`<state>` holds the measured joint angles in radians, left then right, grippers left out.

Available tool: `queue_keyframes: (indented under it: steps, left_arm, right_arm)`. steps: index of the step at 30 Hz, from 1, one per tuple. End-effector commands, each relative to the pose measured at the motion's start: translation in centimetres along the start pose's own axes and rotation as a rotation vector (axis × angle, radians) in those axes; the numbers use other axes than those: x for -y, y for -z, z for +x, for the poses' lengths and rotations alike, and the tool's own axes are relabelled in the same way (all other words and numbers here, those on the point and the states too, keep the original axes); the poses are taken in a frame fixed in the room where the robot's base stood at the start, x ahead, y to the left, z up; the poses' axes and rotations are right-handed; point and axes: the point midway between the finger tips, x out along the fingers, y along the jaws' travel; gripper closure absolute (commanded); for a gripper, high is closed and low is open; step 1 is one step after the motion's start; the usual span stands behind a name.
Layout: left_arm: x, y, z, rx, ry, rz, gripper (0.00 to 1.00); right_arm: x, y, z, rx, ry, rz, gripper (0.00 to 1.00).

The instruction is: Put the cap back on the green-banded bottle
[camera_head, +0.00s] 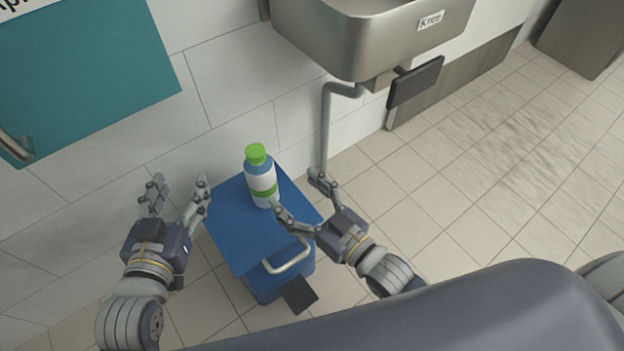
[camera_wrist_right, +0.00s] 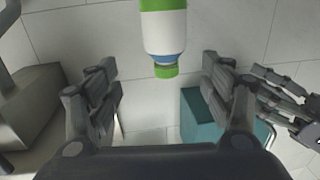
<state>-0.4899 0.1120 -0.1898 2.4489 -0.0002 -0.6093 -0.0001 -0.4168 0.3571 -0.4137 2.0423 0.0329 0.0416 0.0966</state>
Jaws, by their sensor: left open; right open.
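The green-banded bottle (camera_head: 262,182) stands upright on the blue bin lid. It has a white body, a blue shoulder and a green band near its base. A green cap (camera_head: 256,153) sits on its top; how tightly it sits cannot be told. In the right wrist view, the bottle (camera_wrist_right: 165,30) appears upside down, with the cap (camera_wrist_right: 166,71) against the blue shoulder. My right gripper (camera_head: 298,194) is open and empty, to the right of the bottle, with its fingers toward it. My left gripper (camera_head: 179,190) is open and empty, to the left of the bottle.
The blue bin (camera_head: 232,232) has a metal handle (camera_head: 288,257) and a dark pedal (camera_head: 299,294) at its front. A steel sink (camera_head: 375,35) with a drain pipe (camera_head: 326,125) hangs behind to the right. The tiled wall is behind the bin. The floor at right is clear.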

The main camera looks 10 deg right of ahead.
Motion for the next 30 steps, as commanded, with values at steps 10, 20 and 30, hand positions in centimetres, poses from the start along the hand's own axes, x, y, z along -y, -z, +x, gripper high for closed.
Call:
queue_keyframes:
  steps: [10,20,30]
  left_arm:
    - [0.0,0.0,0.0,-0.001,0.000,0.000,0.45]
    - [0.0,0.0,0.0,-0.001,0.000,-0.001,0.45]
    - [0.0,0.0,0.0,-0.001,0.000,-0.001,0.45]
  right_arm:
    - [-4.8,5.8,-0.8,0.128,-0.205,0.016,0.26]
    - [-7.2,7.5,-3.0,0.217,-0.301,0.030,0.26]
    - [-7.3,7.5,-3.0,0.219,-0.302,0.030,0.26]
